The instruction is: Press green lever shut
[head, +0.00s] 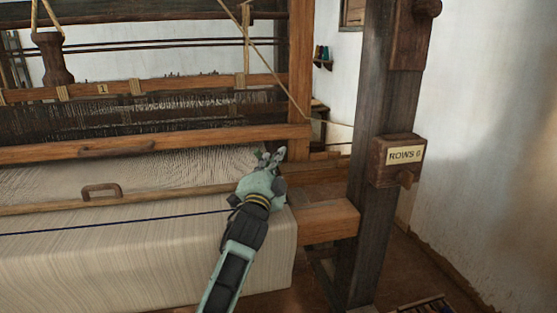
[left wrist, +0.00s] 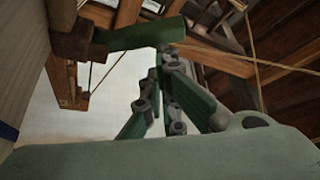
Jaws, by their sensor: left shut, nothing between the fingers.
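The green lever (left wrist: 135,38) shows in the left wrist view as a flat green bar running out from a dark wooden block. My left gripper (left wrist: 163,52) has its fingers closed together and empty, with the tips close to the lever's right end. I cannot tell whether they touch it. In the head view my left gripper (head: 275,154) is over the right end of the cloth, by the loom's side post. A small bit of green (head: 258,154) beside it may be the lever, mostly hidden by the gripper. My right gripper is in neither view.
The loom's wooden beam (head: 160,145) and the pale cloth (head: 130,255) fill the left. A dark blue thread (head: 120,222) crosses the cloth. A dark post (head: 385,105) with a "ROWS 0" box (head: 400,157) stands right of my arm. A beam end (head: 328,222) juts out below the gripper.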

